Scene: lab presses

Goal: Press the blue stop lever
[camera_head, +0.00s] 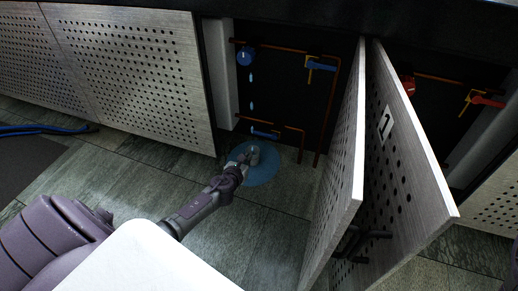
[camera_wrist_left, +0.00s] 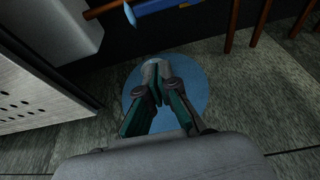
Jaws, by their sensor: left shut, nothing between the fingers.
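Inside the open cabinet, a blue lever (camera_head: 321,66) with a yellow part sits on the copper pipe at upper right. A second blue bar-shaped handle (camera_head: 265,134) sits low on the pipes; a blue bar (camera_wrist_left: 165,6) also shows at the top of the left wrist view. I cannot tell which one is the stop lever. My left gripper (camera_head: 253,152) is shut and empty, in front of and below the low handle, apart from it. In the left wrist view its fingertips (camera_wrist_left: 157,66) appear over the blue puddle. My right gripper is not in view.
Open perforated doors (camera_head: 340,165) stand to the right of my left arm. A closed perforated panel (camera_head: 135,70) is at left. Red handles (camera_head: 487,100) show at far right.

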